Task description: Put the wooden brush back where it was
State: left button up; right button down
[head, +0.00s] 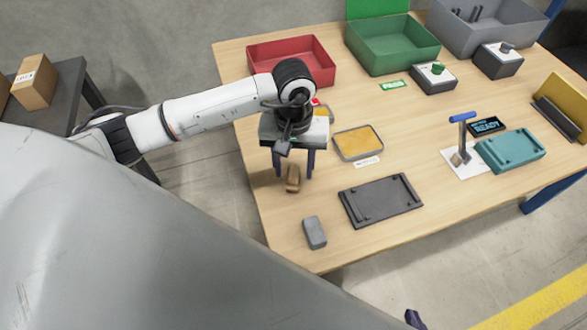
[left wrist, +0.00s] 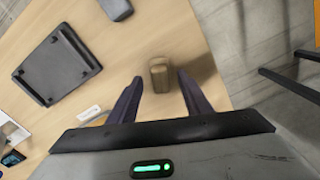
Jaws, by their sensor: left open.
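The wooden brush (head: 292,184) is a small brown block near the table's left edge in the head view. It also shows in the left wrist view (left wrist: 159,76), between the two dark fingers in the picture. My left gripper (head: 294,174) points down over the brush and is open, with a finger on each side. In the left wrist view (left wrist: 160,78) a gap shows between the brush and each finger. I cannot tell how far the fingertips are above the table. A dark fingertip, apparently of my right gripper (head: 414,319), shows at the bottom edge of the head view.
A grey block (head: 315,232) and a dark tray (head: 381,202) lie nearby. A yellow-filled shallow tray (head: 358,144) sits behind. Red (head: 291,61) and green (head: 391,45) bins stand at the back. A teal fixture (head: 510,151) and a blue-handled tool (head: 461,137) are right.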

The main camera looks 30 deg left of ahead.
aim_at(294, 171)
pick_arm(q)
notch_tip(294, 171, up, 10)
jog(key=shift+r, duration=0.15)
dwell(0.3)
